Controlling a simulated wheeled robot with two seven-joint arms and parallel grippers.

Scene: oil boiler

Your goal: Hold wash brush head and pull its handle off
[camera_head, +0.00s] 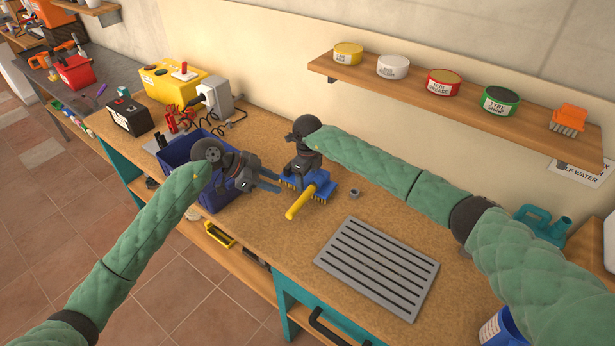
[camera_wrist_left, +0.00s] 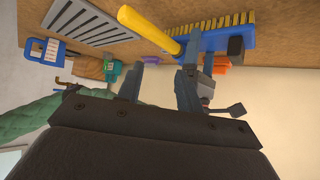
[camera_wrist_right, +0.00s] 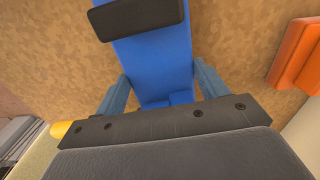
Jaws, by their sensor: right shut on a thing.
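The wash brush lies on the bench. Its blue head (camera_head: 325,187) has yellow bristles, and its yellow handle (camera_head: 300,203) points toward the front edge. My right gripper (camera_wrist_right: 160,92) comes from above and is shut on the blue head (camera_wrist_right: 155,60), one finger on each side. My left gripper (camera_head: 272,182) is just left of the brush, its fingers apart with nothing between them. In the left wrist view the yellow handle (camera_wrist_left: 148,28) and blue head (camera_wrist_left: 225,40) are beyond the left fingertips (camera_wrist_left: 168,70). The right gripper hides part of the head in the head view.
A blue crate (camera_head: 218,198) stands left, close to my left gripper. A shelf (camera_head: 460,115) with tins hangs above. Bench space before the handle is clear.

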